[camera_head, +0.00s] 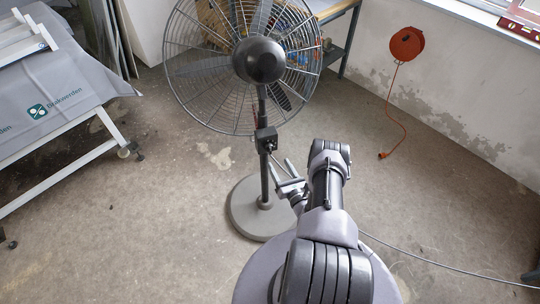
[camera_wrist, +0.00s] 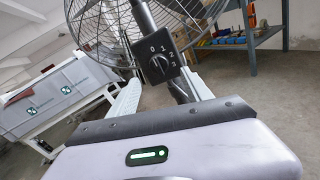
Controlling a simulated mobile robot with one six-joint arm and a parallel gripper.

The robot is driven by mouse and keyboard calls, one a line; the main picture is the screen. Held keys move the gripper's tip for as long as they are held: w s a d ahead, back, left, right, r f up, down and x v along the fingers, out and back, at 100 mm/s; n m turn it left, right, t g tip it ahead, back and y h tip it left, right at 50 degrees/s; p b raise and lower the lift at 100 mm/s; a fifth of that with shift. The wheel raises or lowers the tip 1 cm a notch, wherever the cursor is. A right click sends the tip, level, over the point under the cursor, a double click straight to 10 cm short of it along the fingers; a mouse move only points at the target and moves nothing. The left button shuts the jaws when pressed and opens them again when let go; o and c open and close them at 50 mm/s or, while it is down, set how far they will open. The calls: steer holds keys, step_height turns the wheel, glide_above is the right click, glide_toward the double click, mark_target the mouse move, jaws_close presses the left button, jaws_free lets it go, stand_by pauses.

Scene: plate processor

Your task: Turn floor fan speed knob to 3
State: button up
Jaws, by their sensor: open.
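The floor fan (camera_head: 260,60) stands upright on a round grey base (camera_head: 245,215), with its wire cage at the top. A small black control box (camera_head: 266,140) is on its pole. In the wrist view, the box carries a round black speed knob (camera_wrist: 159,64) with the marks 0, 1, 2 and 3 in an arc at its upper right. The knob's exact setting is too small to tell. My gripper (camera_head: 282,165) is open and empty, just right of the pole and below the box. In the wrist view, its fingers (camera_wrist: 162,78) point towards the box, apart from the knob.
A white-framed cart with a grey cover (camera_head: 60,85) stands at the left. A workbench (camera_head: 335,12) with shelves is behind the fan. An orange cable reel (camera_head: 406,44) hangs on the right wall. A grey cable (camera_head: 430,261) crosses the otherwise open floor at the right.

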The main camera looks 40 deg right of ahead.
mark_target(269, 148)
steer(key=b+x, duration=0.1)
steer(key=x, duration=0.6)
steer(key=shift+w+b, duration=0.35)
steer(key=shift+b, duration=0.05)
jaws_close()
